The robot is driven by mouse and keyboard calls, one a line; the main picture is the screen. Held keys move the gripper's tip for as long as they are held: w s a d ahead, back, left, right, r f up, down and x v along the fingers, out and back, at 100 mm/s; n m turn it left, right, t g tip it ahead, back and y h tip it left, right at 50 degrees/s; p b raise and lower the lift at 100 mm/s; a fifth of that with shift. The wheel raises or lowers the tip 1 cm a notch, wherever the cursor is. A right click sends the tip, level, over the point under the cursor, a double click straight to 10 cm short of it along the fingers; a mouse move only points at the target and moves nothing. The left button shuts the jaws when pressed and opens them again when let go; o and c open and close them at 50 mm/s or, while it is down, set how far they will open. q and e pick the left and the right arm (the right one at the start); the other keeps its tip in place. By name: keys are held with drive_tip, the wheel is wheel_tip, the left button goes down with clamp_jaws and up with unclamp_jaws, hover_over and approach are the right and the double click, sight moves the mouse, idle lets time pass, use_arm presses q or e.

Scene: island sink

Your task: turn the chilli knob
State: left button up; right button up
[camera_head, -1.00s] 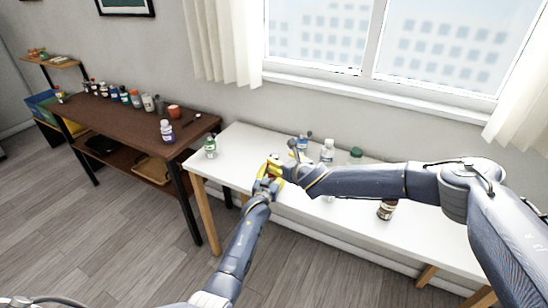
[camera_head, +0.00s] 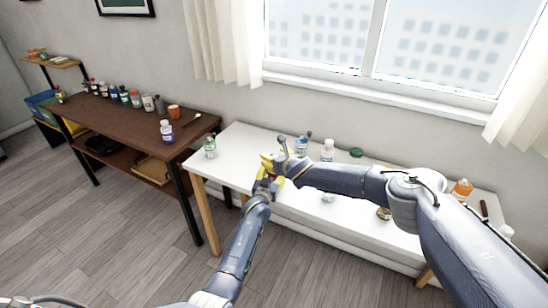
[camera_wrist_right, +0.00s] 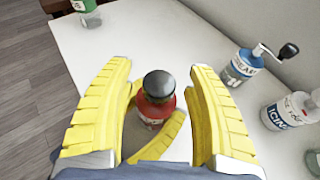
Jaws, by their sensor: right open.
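In the right wrist view, a red bottle (camera_wrist_right: 151,108) with a dark round knob (camera_wrist_right: 158,84) on top, apparently the chilli one, sits between the yellow fingers of my right gripper (camera_wrist_right: 160,70). These fingers are open, one on each side of the knob, with gaps showing. Another yellow finger, apparently of my left gripper, curves against the bottle's lower side. In the head view, my right gripper (camera_head: 268,160) is just above my left gripper (camera_head: 264,184) at the white table's left front. The bottle is hidden there, and the left fingers' closure is unclear.
On the white table (camera_head: 238,140) stand a green-capped bottle (camera_head: 210,149), a blue-labelled bottle with a crank (camera_wrist_right: 238,66), a white icing bottle (camera_wrist_right: 288,110) and an orange bottle (camera_head: 462,188). A brown table (camera_head: 90,118) at left holds several bottles.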

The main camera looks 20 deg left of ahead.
idle(0.3)
drive_tip(key=c, duration=1.2)
drive_tip(key=shift+a, duration=0.15)
drive_tip(key=shift+m+t+h, duration=0.3)
drive_tip(key=shift+m+h, duration=0.1)
drive_tip(key=m+t+h, duration=0.2)
drive_tip(key=m+h, duration=0.1)
drive_tip(key=h, duration=0.1)
drive_tip(key=shift+m, duration=0.3)
drive_tip(key=shift+m+h, duration=0.6)
